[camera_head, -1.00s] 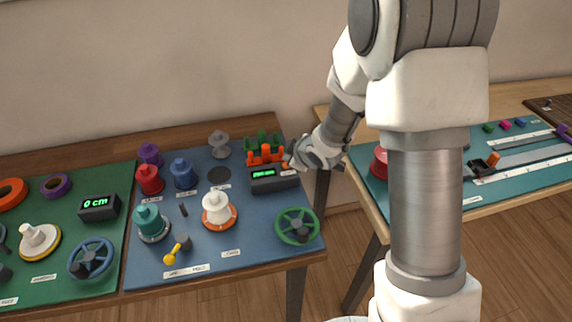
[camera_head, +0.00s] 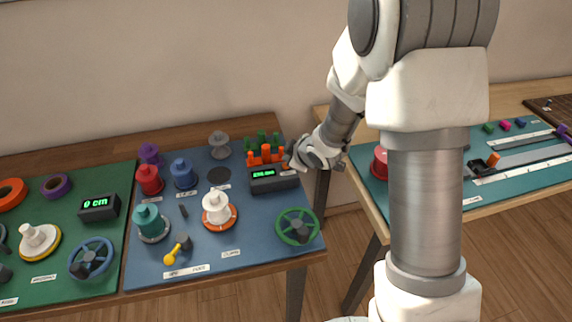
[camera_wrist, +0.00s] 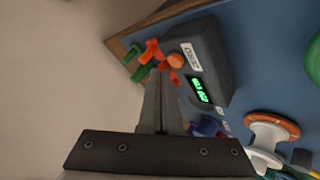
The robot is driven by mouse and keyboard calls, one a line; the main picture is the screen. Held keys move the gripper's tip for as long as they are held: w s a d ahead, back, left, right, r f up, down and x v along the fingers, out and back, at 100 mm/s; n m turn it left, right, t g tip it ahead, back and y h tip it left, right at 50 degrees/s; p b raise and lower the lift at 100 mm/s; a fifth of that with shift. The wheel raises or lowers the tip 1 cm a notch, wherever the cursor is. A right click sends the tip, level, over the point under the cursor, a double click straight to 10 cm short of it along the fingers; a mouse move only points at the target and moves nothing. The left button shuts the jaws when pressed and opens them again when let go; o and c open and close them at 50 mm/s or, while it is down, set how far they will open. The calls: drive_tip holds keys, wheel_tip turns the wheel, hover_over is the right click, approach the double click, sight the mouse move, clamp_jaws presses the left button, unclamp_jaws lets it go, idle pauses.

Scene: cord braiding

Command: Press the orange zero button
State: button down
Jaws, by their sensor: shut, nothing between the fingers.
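The orange zero button (camera_wrist: 175,61) is a small round cap beside the ZERO label on a dark display box (camera_wrist: 214,62). The box also shows in the head view (camera_head: 272,185), with lit green characters too small to read surely. My gripper (camera_wrist: 159,75) is shut and empty, its fingertips close beside the button in the wrist view. I cannot tell whether they touch it. In the head view my gripper (camera_head: 290,158) is at the box's right end, and the button is not clearly visible there.
Orange pegs (camera_head: 265,153) and green pegs (camera_head: 262,139) stand just behind the box. A green handwheel (camera_head: 297,227) and a white spool (camera_head: 217,210) stand in front on the blue board (camera_head: 255,222). A gap separates this table from the right one.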

drive_tip(key=shift+f, duration=0.1)
idle(0.3)
drive_tip(key=shift+f+b, duration=0.4)
drive_tip(key=shift+b, duration=0.15)
drive_tip(key=shift+f+b, duration=0.35)
drive_tip(key=shift+b, duration=0.05)
idle(0.4)
drive_tip(key=shift+r, duration=0.15)
drive_tip(key=shift+r+p, duration=0.6)
drive_tip(key=shift+r, duration=0.05)
drive_tip(key=shift+r, duration=0.15)
wheel_tip(320, 180, up, 5)
drive_tip(key=p, duration=0.4)
idle(0.3)
idle(0.5)
